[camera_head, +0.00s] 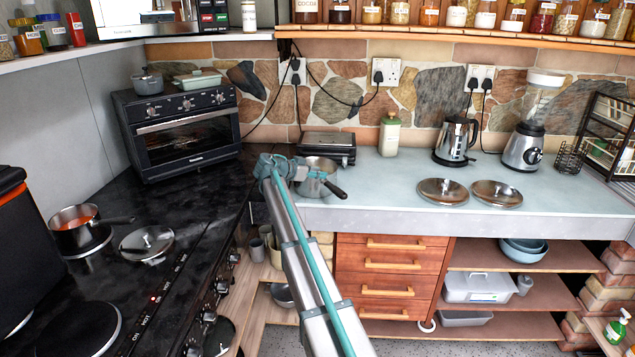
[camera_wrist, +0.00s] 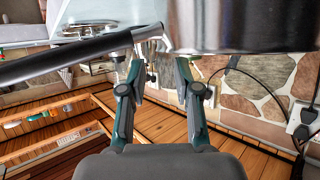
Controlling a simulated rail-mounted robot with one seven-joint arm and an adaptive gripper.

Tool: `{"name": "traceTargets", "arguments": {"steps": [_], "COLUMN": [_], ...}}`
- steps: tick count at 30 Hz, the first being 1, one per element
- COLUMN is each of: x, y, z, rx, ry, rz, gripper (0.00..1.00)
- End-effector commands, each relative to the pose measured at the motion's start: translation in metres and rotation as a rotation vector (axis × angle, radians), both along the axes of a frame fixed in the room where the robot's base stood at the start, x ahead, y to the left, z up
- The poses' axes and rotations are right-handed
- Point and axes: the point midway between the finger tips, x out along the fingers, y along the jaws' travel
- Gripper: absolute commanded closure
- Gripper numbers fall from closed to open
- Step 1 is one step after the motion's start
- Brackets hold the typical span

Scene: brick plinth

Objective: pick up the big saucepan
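A metal saucepan (camera_head: 317,177) stands on the pale counter, its dark handle (camera_head: 333,191) pointing to the lower right. It fills the top of the wrist view as a shiny steel wall (camera_wrist: 245,22), with the handle (camera_wrist: 70,56) running off to the left. My gripper (camera_head: 272,167) is at the pan's left side in the head view. In the wrist view my gripper (camera_wrist: 160,72) has its two fingers apart, with their tips close to where the handle meets the pan. Nothing is clearly held between them. Whether the tips touch the pan cannot be told.
A second saucepan (camera_head: 78,228) with red contents sits on the hob at left, beside a lid (camera_head: 146,243). A toaster oven (camera_head: 180,130) stands behind left. A dark flat appliance (camera_head: 327,147) is behind the pan. Two lids (camera_head: 443,191) lie right; the counter between is clear.

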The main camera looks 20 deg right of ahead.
Motion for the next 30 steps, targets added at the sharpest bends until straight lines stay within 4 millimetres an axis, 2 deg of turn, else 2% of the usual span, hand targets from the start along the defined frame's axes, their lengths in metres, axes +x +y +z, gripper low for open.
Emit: {"name": "traceTargets", "arguments": {"steps": [5, 13, 21, 27, 30], "x": [0.003, 0.010, 0.010, 0.010, 0.010], "y": [-0.011, -0.041, -0.045, -0.045, -0.045], "z": [-0.004, -0.020, -0.023, -0.023, -0.023], "rx": [0.000, 0.000, 0.000, 0.000, 0.000], "ry": [0.000, 0.001, 0.001, 0.001, 0.001], "rz": [0.000, 0.000, 0.001, 0.001, 0.001], "gripper": [0.68, 0.68, 0.68, 1.00, 1.00]}}
